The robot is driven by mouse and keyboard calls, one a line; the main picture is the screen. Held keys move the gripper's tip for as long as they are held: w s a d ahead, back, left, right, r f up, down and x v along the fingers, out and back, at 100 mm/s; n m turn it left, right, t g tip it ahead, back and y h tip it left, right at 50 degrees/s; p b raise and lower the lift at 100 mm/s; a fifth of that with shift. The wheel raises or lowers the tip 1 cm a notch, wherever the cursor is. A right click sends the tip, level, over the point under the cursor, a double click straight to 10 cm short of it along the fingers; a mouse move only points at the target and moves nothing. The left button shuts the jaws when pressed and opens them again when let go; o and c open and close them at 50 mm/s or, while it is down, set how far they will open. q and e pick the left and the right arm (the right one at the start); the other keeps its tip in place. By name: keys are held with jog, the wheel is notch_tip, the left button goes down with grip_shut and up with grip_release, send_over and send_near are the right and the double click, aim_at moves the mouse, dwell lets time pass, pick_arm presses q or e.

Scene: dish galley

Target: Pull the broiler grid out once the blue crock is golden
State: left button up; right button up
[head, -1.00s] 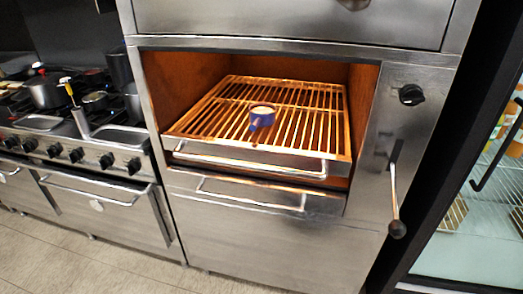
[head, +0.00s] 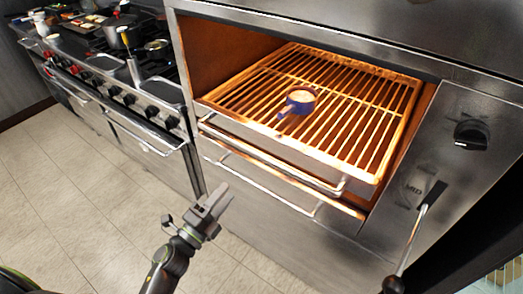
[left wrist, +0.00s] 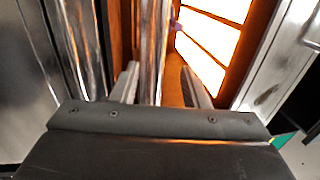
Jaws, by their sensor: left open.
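The blue crock (head: 292,109) stands upright on the broiler grid (head: 345,140), left of the grid's middle; its top looks pale tan with a browner rim. The grid sits inside the orange-lit broiler, with a long metal handle bar (head: 270,160) along its front. My right gripper is not in view.
A second, lower bar (head: 255,188) runs beneath the grid handle. A black knob (head: 472,134) and a lever (head: 411,240) are on the right panel. A stove (head: 130,95) with pans stands at left. The tiled floor (head: 60,200) between is clear.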

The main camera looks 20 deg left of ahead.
aim_at(258, 155)
pick_arm(q)
jog(key=p+x, duration=0.2)
jog(key=x, duration=1.3)
jog(key=shift+w+d, duration=0.1)
jog(key=shift+w, duration=0.15)
grip_shut()
